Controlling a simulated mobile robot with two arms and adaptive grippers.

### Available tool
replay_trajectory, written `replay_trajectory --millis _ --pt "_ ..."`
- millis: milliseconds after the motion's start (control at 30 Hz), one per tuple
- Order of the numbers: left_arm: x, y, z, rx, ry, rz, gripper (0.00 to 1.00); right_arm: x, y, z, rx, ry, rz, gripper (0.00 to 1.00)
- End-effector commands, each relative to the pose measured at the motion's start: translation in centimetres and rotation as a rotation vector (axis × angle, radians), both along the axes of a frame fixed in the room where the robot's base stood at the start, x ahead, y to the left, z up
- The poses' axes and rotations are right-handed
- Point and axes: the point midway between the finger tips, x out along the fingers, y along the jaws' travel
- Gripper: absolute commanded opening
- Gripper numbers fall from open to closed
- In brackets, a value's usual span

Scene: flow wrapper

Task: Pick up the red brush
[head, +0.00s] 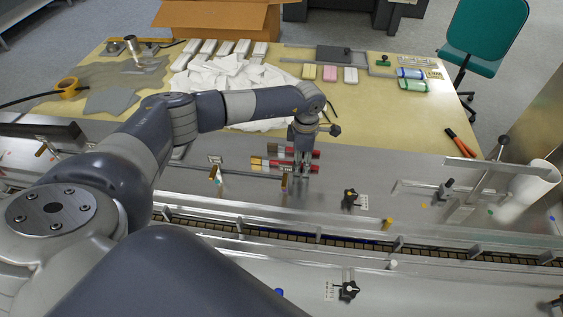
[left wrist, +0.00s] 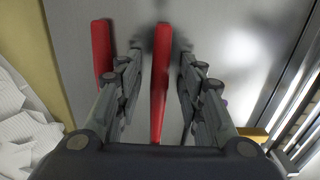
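Two red-handled brushes lie close together and roughly parallel on the metal surface. The farther brush (head: 292,151) shows as a red handle at the left in the left wrist view (left wrist: 102,48). The nearer brush (head: 279,165) shows as a red handle between the fingers in the left wrist view (left wrist: 160,75). My left gripper (head: 303,167) points down over the brushes; it also shows in the left wrist view (left wrist: 160,62). Its fingers are open, one on each side of the nearer handle, with visible gaps. Contact and exact height are unclear. My right gripper is not in view.
Behind is a yellowish table (head: 400,126) with white cloths (head: 232,76), pink and pale blocks, and green and blue rolls. Orange-handled pliers (head: 460,142) lie at the right. A conveyor channel (head: 340,243) runs in front. A black knob (head: 350,198) stands right of the brushes.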

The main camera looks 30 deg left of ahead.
Motion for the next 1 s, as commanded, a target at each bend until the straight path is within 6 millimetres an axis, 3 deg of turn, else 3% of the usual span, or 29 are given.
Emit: replay_trajectory --millis 33,133,533,1000 --pt "0.0 0.0 0.0 0.0 0.0 0.0 0.19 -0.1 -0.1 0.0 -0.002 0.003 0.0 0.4" --pt "0.0 0.0 0.0 0.0 0.0 0.0 0.0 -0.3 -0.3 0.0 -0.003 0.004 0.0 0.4" --pt "0.1 0.0 0.5 0.0 -0.001 0.0 0.0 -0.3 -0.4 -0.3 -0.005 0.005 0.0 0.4" --pt "0.1 0.0 8.7 0.0 -0.004 0.001 0.0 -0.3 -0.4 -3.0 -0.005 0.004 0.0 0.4"
